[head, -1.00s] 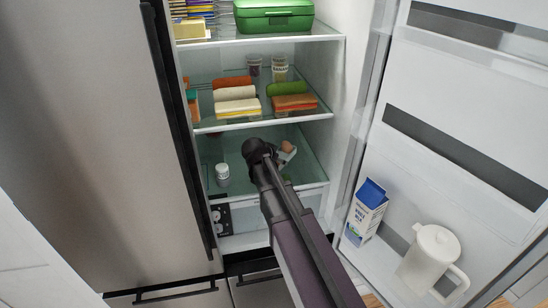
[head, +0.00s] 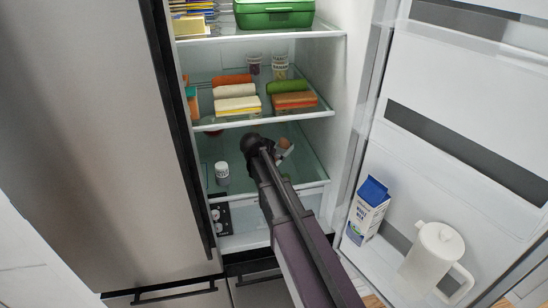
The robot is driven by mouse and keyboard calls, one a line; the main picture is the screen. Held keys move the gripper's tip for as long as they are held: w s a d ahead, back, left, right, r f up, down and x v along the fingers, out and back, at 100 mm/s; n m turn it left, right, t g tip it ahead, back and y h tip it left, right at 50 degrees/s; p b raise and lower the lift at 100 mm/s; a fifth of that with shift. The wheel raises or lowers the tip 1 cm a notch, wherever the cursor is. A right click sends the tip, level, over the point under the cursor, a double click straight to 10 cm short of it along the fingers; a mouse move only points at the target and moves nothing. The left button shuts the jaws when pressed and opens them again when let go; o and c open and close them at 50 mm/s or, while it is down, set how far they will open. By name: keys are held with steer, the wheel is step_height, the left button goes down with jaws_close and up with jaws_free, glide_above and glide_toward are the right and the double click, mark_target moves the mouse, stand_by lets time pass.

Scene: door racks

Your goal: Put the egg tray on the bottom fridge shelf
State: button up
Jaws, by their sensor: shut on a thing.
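The fridge is open, and its bottom shelf (head: 235,158) is a glass shelf above a clear drawer. My arm reaches from the lower right into the space over this shelf. My gripper is hidden behind the arm's dark wrist. A small part of the egg tray (head: 288,151), with a brown egg (head: 284,143), shows just right of the wrist. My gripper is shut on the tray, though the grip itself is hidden. I cannot tell whether the tray touches the shelf.
A small white jar (head: 222,173) stands on the bottom shelf, left of my arm. Wrapped food packs (head: 238,104) and cups (head: 280,66) fill the shelf above. The open door (head: 440,125) at right holds a milk carton (head: 367,210) and a white pitcher (head: 432,262).

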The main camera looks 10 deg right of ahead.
steer(key=o, duration=1)
steer(key=shift+o, duration=0.2)
steer(key=shift+s+a+r+p, duration=0.3)
steer(key=shift+s+r+p, duration=0.05)
steer(key=shift+r+p, duration=0.25)
steer(key=p+v, duration=0.2)
steer(key=v, duration=0.2)
steer(key=shift+p, duration=0.3)
steer(key=s+a, duration=0.8)
steer(key=shift+s+a+f, duration=0.15)
steer(key=shift+a+f, duration=0.05)
steer(key=shift+a, duration=0.05)
steer(key=shift+d, duration=0.1)
